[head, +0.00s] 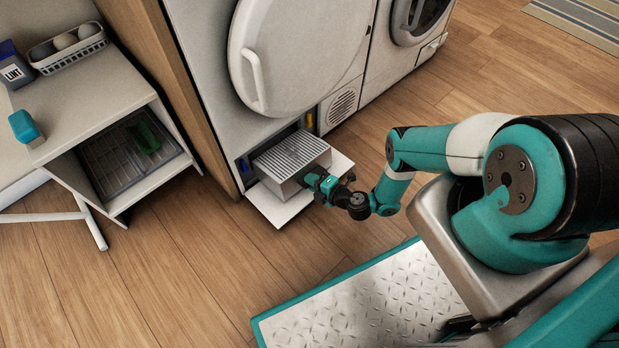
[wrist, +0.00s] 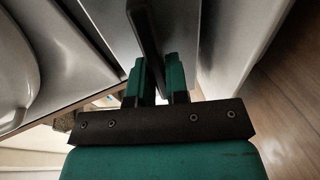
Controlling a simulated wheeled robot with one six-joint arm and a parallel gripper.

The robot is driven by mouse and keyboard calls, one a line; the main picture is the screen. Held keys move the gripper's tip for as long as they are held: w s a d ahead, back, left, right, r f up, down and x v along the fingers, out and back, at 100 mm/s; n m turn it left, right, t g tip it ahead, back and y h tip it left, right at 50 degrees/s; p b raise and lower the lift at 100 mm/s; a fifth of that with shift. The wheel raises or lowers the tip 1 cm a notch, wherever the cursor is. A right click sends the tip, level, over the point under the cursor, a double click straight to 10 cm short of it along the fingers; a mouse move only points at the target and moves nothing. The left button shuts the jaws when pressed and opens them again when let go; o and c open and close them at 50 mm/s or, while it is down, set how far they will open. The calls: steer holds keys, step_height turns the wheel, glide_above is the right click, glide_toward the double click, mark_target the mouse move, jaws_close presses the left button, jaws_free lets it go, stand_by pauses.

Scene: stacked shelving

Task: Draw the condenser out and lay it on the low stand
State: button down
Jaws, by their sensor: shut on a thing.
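The condenser (head: 291,156), a light grey finned block, sticks partly out of the opening low in the white dryer, above the lowered flap (head: 281,208). Its inner end is hidden in the opening. My gripper (head: 318,182) is at its outer face. In the wrist view my gripper (wrist: 158,78) has its teal fingers shut on a dark upright handle (wrist: 146,35) of the condenser. A low white stand (head: 95,92) with an open shelf is at the left.
Wooden floor lies clear between stand and dryer.

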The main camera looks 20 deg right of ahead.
steer(key=s+d+p, duration=0.2)
steer(key=s+p, duration=0.4)
steer(key=s, duration=0.2)
steer(key=shift+s+d, duration=0.15)
steer(key=shift+s, duration=0.05)
stand_by(0.9)
steer(key=shift+f, duration=0.1)
step_height(320, 180, up, 14)
steer(key=p, duration=1.4)
steer(key=shift+w, duration=0.15)
stand_by(0.7)
steer(key=shift+d, duration=0.1)
stand_by(0.9)
